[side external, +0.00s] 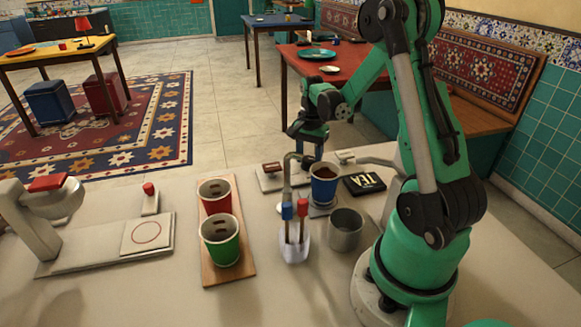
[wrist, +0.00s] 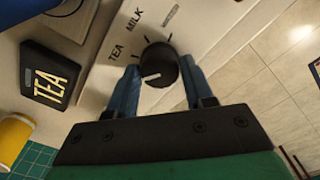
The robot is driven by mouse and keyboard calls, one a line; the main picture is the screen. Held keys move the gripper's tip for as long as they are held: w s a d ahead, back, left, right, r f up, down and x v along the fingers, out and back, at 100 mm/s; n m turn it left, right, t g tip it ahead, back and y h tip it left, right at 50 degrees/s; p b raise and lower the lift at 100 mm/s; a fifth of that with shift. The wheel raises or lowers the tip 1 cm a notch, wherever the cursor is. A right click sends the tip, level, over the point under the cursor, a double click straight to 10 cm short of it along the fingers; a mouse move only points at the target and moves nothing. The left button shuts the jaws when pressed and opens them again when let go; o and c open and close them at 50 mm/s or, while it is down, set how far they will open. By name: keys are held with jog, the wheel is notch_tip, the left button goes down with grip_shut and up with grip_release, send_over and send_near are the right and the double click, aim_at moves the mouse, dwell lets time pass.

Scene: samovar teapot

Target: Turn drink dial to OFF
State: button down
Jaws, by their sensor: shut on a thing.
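The drink dial (wrist: 160,62) is a round black knob with a white pointer line, on a pale panel in the wrist view. The labels TEA (wrist: 117,52) and MILK (wrist: 135,18) stand beside it, with a third label (wrist: 171,15) too blurred to read. The pointer aims toward the lower left, past the TEA mark. No OFF label is readable. My gripper (wrist: 160,72) has its two blue-grey fingers on either side of the dial, shut on it. In the side external view, my gripper (side external: 307,133) is behind the curved spout, and the dial is hidden.
A blue cup (side external: 323,188) with brown contents stands near the spout (side external: 288,168). A black TEA sign (side external: 364,184), a metal cup (side external: 345,232) and a holder with stirrers (side external: 294,247) are close by. Red and green cups stand on a wooden board (side external: 230,272).

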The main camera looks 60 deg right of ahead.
aim_at(309, 158)
jog(key=shift+n, duration=2)
jog(key=shift+c, duration=1.7)
grip_release()
jog(key=shift+r, duration=2.85)
